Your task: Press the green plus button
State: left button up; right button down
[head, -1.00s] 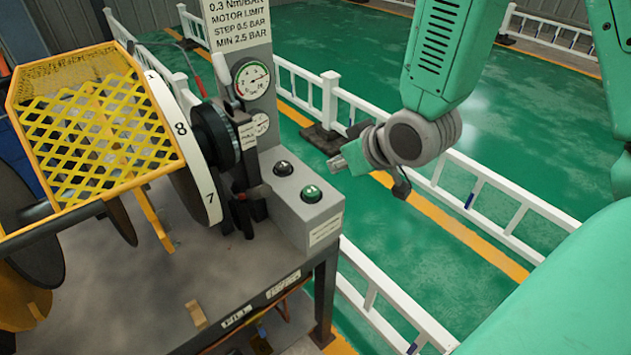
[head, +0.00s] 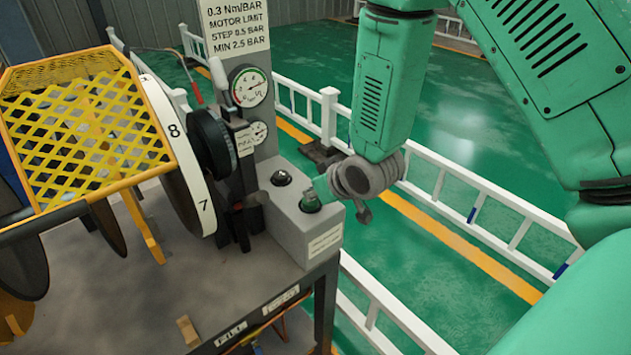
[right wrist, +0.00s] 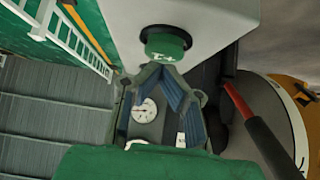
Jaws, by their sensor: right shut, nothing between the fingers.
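The green button (head: 310,206) sits on top of the grey control box (head: 290,222) at its right end. In the right wrist view the green button (right wrist: 166,43) shows a "T+" label. My right gripper (head: 318,188) is shut and empty, with its tips at the button in the head view and partly covering it. In the right wrist view the fingertips (right wrist: 160,68) are close below the button; I cannot tell whether they touch it. My left gripper is not in view.
A black button (head: 281,177) sits left of the green one on the box. Behind stands a panel with a pressure gauge (head: 249,86). A numbered white wheel (head: 185,160) and yellow mesh guard (head: 85,135) stand left. White railings (head: 470,190) run at right.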

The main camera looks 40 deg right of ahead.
jog(key=shift+f, duration=0.35)
